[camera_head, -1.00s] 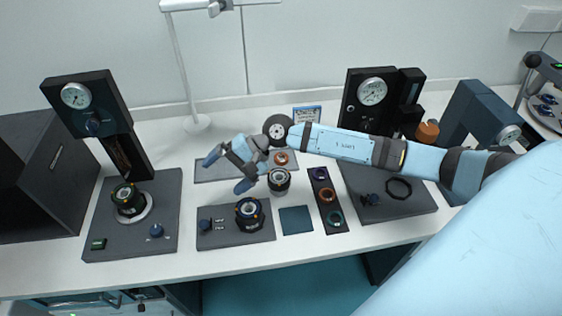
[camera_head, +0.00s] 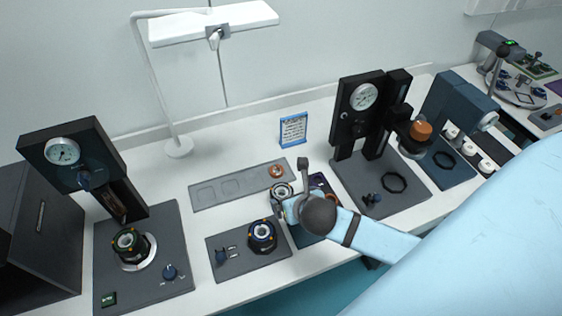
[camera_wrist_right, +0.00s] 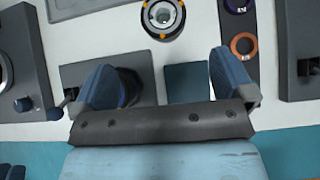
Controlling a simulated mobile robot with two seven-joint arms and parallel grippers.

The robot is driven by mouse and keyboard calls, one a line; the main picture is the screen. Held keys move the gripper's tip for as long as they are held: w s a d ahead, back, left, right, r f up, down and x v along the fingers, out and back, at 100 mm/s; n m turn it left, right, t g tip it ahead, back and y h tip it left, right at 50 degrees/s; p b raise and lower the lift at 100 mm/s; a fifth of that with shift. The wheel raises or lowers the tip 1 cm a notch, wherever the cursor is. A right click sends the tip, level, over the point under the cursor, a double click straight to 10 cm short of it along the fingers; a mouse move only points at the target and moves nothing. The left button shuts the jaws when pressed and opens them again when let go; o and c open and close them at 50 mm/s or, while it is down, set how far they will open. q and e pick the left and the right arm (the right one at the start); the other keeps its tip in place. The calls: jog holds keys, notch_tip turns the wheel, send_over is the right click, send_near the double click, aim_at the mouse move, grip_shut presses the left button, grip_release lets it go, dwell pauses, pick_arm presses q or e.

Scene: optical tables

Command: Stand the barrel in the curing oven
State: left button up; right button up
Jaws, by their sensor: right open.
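A short dark barrel with a pale top ring (camera_head: 282,190) stands upright on the table in the middle of the head view; my gripper partly hides it. In the right wrist view it shows at the top edge as a ring with orange marks (camera_wrist_right: 162,18). My right gripper (camera_head: 290,186) is open and empty, with its fingers apart (camera_wrist_right: 162,65); the barrel lies beyond the fingertips in the wrist view. Whether the fingers touch it cannot be told. A dark box with a handle (camera_head: 45,235) at the far left may be the curing oven; its inside is hidden. My left gripper is not in view.
A blue-marked cylinder (camera_head: 262,236) sits on a low station in front. A green-marked one (camera_head: 130,243) stands under the left gauge press (camera_head: 62,152). A grey tray (camera_head: 225,188) lies behind. A ring strip (camera_wrist_right: 238,45) and the right press (camera_head: 363,105) stand close by.

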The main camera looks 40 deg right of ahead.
send_near(282, 192)
jog(key=x, duration=0.4)
jog(key=shift+w+f, duration=0.2)
jog(key=shift+f, duration=0.05)
jog(key=shift+p+x, duration=0.75)
jog(key=shift+x, duration=2.1)
jog(key=shift+r, duration=0.1)
jog(key=c, duration=1.1)
jog(key=shift+o, duration=0.2)
